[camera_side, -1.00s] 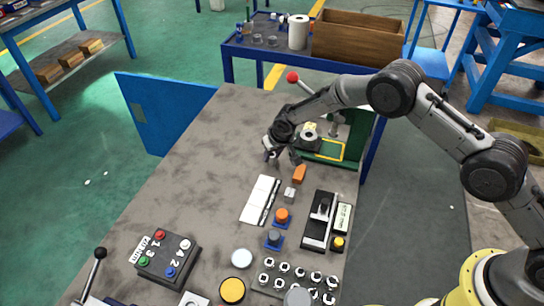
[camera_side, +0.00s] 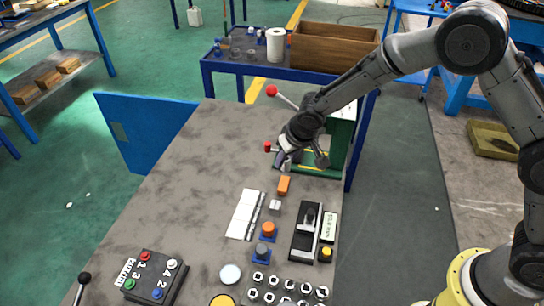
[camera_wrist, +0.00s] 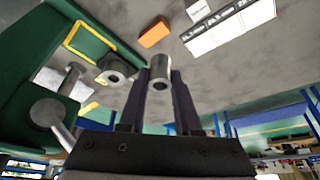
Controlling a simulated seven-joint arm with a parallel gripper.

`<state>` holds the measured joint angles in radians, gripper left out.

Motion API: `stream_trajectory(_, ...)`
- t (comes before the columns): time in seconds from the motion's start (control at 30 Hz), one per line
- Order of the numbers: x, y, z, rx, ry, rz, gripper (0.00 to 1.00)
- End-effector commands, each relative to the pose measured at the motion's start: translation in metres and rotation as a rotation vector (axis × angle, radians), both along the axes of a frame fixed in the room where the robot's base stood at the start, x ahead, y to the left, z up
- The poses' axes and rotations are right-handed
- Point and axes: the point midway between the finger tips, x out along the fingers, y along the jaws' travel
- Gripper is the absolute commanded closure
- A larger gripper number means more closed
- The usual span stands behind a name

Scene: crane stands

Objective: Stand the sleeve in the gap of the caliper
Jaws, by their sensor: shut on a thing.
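In the wrist view my gripper (camera_wrist: 160,90) is shut on the sleeve (camera_wrist: 160,70), a short grey metal tube whose open bore faces the camera between the two fingertips. In the side view my gripper (camera_side: 300,160) is at the far end of the table, in front of the green press; the sleeve cannot be made out clearly there. The caliper (camera_side: 301,243), a black flat tool with a sliding jaw, lies nearer on the table, right of the middle. My gripper is well apart from it. The width of its gap is too small to tell.
The green press (camera_side: 352,140) stands close behind my gripper. An orange block (camera_side: 284,185), a small grey block (camera_side: 275,208), a white plate (camera_side: 243,214) and a label reading 16.0 mm (camera_side: 328,227) lie nearby. A button box (camera_side: 152,277) is front left.

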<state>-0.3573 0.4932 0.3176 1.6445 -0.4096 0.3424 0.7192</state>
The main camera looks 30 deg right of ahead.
Motion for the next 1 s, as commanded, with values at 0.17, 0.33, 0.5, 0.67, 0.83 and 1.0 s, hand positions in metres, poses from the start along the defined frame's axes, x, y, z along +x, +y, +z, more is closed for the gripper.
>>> stream_trajectory(0.17,-0.017,-0.005,0.008,0.0,0.0,-0.001,1.0)
stream_trajectory(0.33,-0.025,-0.026,0.01,0.001,-0.001,-0.015,1.0)
stream_trajectory(0.5,-0.043,-0.079,0.005,0.0,0.002,-0.044,1.0)
stream_trajectory(0.67,-0.071,-0.128,-0.002,0.0,0.003,-0.05,1.0)
stream_trajectory(0.83,-0.087,-0.145,-0.005,0.0,0.002,-0.008,1.0)
stream_trajectory(1.0,-0.093,-0.148,-0.005,0.001,0.001,0.038,1.0)
